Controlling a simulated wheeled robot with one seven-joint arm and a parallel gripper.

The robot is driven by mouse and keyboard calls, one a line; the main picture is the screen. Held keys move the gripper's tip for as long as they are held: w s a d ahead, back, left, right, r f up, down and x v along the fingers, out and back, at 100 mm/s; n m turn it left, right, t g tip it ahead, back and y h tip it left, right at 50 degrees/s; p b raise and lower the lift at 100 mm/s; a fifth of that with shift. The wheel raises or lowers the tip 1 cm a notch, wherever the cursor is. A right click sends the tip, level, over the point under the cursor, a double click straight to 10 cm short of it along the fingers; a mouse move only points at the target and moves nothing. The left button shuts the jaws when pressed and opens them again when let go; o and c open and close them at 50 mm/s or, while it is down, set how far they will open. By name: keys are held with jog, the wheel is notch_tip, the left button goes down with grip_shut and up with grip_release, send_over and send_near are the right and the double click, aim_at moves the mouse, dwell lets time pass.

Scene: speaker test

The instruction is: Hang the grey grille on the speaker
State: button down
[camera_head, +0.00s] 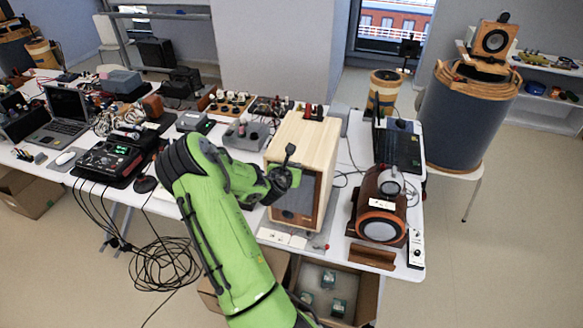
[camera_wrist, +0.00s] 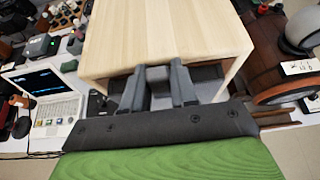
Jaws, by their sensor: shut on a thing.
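The speaker (camera_head: 305,138) is a pale wooden cabinet standing upright near the table's front edge. Its top fills the upper middle of the wrist view (camera_wrist: 165,35). The grey grille (camera_head: 302,196) is a dark grey panel at the speaker's front, inside the pale wooden border in the head view. Its upper part shows as a dark strip below the top's front edge in the wrist view (camera_wrist: 207,73). My gripper (camera_wrist: 158,74) is shut on the grille near its upper edge. My arm hides the grille's left part, and I cannot tell whether the grille touches the speaker.
A round brown speaker (camera_head: 381,205) stands close on the right. A small device with a display (camera_head: 193,122) and other instruments crowd the table to the left. Small white cards (camera_head: 281,238) lie before the speaker. An open box (camera_head: 335,290) stands below the table edge.

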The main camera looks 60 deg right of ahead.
jog(key=shift+f, duration=0.15)
jog(key=shift+r, duration=0.25)
jog(key=shift+a, duration=0.1)
dwell(0.4)
jog(key=shift+s+a, duration=0.15)
jog(key=shift+a, duration=0.75)
jog(key=shift+d+f, duration=0.1)
jog(key=shift+d, duration=0.95)
dwell(1.8)
jog(key=shift+f, duration=0.2)
dwell(0.9)
jog(key=shift+r, duration=0.3)
jog(key=shift+a, duration=0.2)
